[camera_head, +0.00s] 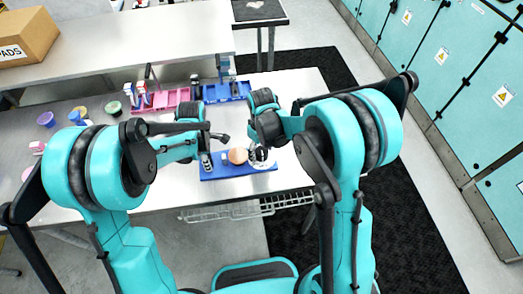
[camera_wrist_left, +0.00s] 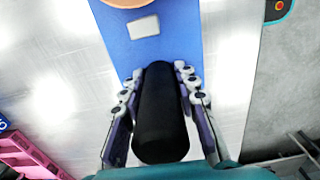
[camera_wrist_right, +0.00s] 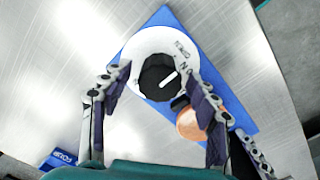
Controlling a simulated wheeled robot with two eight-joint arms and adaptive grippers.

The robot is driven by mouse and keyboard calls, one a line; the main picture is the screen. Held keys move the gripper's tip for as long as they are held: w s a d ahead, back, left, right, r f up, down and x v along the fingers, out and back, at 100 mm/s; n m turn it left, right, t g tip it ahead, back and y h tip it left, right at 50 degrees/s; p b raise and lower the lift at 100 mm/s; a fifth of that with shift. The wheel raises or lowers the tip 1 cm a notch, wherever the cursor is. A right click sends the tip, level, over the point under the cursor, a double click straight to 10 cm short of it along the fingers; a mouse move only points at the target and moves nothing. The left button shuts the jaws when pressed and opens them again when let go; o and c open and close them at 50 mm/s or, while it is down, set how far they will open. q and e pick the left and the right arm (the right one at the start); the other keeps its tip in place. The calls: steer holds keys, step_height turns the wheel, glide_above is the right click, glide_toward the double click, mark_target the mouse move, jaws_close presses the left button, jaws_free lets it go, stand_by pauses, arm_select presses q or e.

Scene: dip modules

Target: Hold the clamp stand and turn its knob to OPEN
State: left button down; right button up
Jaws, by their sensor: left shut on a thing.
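The clamp stand has a flat blue base (camera_head: 222,173) on the table, also in the left wrist view (camera_wrist_left: 150,48) and right wrist view (camera_wrist_right: 226,85). Its black post (camera_wrist_left: 161,110) stands between my left gripper's fingers; my left gripper (camera_head: 206,158) is shut on it. A copper-coloured round part (camera_head: 238,156) sits mid-base. The black knob (camera_wrist_right: 157,76) has a white pointer line slanting to the upper right, on a white dial ring (camera_wrist_right: 137,52). The ring's lettering is partly hidden and hard to read. My right gripper (camera_head: 262,148) is open, its fingers on either side of the knob, apart from it.
A pink rack (camera_head: 166,100) and a blue rack (camera_head: 226,91) stand behind the stand. Several coloured cups (camera_head: 80,115) are at the left. A wire basket (camera_head: 245,210) hangs at the front edge. A cardboard box (camera_head: 28,37) sits on the rear bench.

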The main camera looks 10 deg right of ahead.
step_height(320, 180, up, 12)
stand_by(0.6)
arm_select(q)
steer(key=c, duration=1.1)
jaws_free()
steer(key=shift+o, duration=0.2)
steer(key=shift+r, duration=0.15)
arm_select(e)
steer(key=shift+r, duration=0.1)
arm_select(q)
steer(key=shift+r+p, duration=2.45)
steer(key=shift+r, duration=1.15)
arm_select(e)
step_height(320, 180, up, 5)
glide_above(261, 150)
steer(key=shift+s, duration=0.15)
